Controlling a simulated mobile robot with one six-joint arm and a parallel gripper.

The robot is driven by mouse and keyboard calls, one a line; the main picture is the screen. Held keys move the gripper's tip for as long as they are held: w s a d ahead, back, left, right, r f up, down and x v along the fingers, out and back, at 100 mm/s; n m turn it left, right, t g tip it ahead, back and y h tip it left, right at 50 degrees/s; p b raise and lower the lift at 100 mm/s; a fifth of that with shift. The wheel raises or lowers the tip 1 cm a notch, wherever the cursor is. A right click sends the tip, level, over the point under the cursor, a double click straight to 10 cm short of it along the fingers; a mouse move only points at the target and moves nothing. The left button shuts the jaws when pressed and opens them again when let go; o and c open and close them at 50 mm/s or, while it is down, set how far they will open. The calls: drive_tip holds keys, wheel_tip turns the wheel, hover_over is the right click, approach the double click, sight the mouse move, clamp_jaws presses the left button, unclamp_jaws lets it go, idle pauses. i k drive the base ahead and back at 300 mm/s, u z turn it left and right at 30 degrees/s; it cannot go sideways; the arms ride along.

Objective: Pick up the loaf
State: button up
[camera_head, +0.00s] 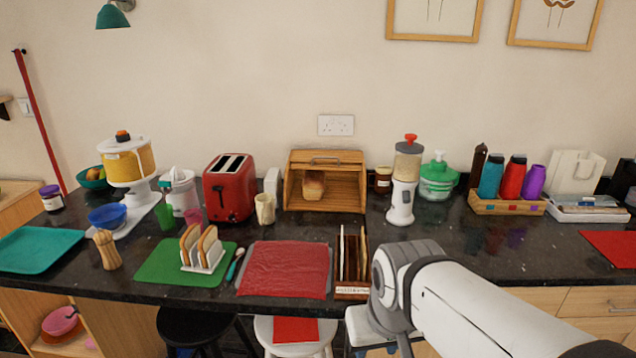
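The loaf (313,188) is small and brown, with a darker top. It sits inside the open wooden bread box (348,198) against the back wall, left of the box's middle. The box's front is raised, and its handle shows near the top. My white and grey arm reaches in from the lower right and stays in front of the counter, well short of the bread box. My gripper is not visible, so its state does not show.
A red toaster (229,190) and a cream mug (265,209) stand left of the box. A jar (383,180) and a blender (404,185) stand right. In front lie a red mat (285,269), a rack of boards (351,290) and a toast rack (203,262). Dark counter between is clear.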

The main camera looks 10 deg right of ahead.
sight(313, 182)
drive_tip(key=i, duration=1)
